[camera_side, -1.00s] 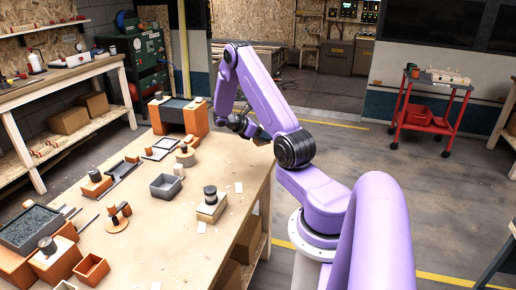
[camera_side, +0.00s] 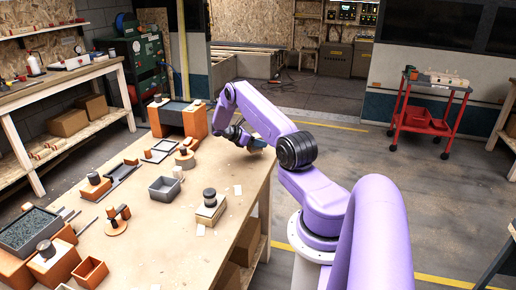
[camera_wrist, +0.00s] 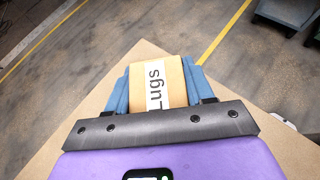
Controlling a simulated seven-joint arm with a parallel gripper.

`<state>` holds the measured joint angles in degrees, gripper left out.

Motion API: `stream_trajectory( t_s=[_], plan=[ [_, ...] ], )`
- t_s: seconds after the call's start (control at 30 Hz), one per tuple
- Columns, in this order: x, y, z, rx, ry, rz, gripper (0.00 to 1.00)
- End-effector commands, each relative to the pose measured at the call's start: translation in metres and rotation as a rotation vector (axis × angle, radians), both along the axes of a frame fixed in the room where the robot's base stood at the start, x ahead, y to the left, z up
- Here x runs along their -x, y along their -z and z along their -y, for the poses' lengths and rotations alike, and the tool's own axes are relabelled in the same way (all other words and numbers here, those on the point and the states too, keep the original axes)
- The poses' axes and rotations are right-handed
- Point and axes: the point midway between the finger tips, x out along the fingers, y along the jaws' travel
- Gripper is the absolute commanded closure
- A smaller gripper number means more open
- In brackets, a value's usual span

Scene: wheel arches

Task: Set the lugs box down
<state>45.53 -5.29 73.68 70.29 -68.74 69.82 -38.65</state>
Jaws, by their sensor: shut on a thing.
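The lugs box (camera_wrist: 173,76) is a tan box with a white label reading "Lugs" in the wrist view. My gripper (camera_wrist: 158,88) has its blue fingers shut on it, one on each side. The box is over the far corner of the wooden table (camera_wrist: 139,58). In the side view my gripper (camera_side: 256,144) is low at the table's far right corner. The box cannot be made out there, and I cannot tell whether it touches the tabletop.
The table bears an orange-sided block (camera_side: 196,121), a grey open bin (camera_side: 165,188), a weighted box (camera_side: 211,208) and an orange open box (camera_side: 90,271). White cards lie near the right edge. A red cart (camera_side: 427,118) stands apart on the floor.

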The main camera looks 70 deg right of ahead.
Motion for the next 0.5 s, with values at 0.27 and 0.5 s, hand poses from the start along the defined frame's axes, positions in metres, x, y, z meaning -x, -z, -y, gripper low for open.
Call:
stream_trajectory(
  t_s=[0.27, 0.5],
  plan=[
    [-0.001, 0.03, 0.002, 0.0, 0.0, -0.001, 0.82],
    [-0.001, 0.033, 0.002, 0.002, 0.0, 0.0, 0.82]
  ],
)
